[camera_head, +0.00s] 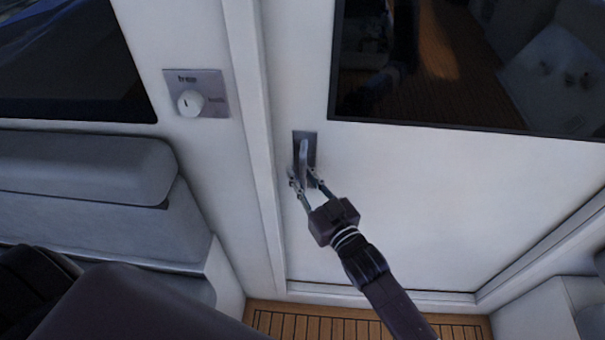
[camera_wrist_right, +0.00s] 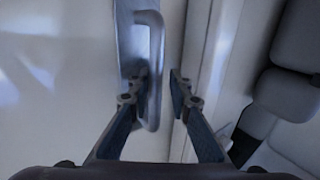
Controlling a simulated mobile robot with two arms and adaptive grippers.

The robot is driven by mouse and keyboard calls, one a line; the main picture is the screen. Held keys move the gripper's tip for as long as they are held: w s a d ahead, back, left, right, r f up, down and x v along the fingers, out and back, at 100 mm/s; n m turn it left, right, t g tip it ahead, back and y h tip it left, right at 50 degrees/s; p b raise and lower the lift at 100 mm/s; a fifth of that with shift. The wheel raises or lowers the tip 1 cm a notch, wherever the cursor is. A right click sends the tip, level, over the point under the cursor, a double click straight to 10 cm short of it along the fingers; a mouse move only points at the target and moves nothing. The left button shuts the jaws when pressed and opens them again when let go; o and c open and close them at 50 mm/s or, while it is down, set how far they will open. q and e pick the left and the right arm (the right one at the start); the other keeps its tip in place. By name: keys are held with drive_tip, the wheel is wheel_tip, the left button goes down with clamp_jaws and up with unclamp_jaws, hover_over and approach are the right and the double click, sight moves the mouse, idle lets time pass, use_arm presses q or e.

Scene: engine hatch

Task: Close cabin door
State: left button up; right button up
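The white cabin door (camera_head: 420,200) stands in its frame in the head view, with a dark window in its upper part. No clear gap shows along its left edge. A metal handle (camera_head: 304,150) on a dark plate sits near that left edge. My right gripper (camera_head: 306,177) is at the lower part of the handle, with one finger on each side. In the right wrist view the handle (camera_wrist_right: 154,60) reaches down between the open fingers (camera_wrist_right: 160,88), close to the left one. Whether a finger touches it I cannot tell. My left gripper is not in view.
A switch panel (camera_head: 197,94) with a white knob is on the wall left of the door. A grey cushioned seat (camera_head: 90,215) is at the left. Slatted wooden floor (camera_head: 340,326) shows below the door.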

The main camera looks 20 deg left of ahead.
drive_tip(key=shift+s+d, duration=0.15)
drive_tip(key=shift+d, duration=0.15)
drive_tip(key=v, duration=1.1)
drive_tip(key=shift+s, duration=0.2)
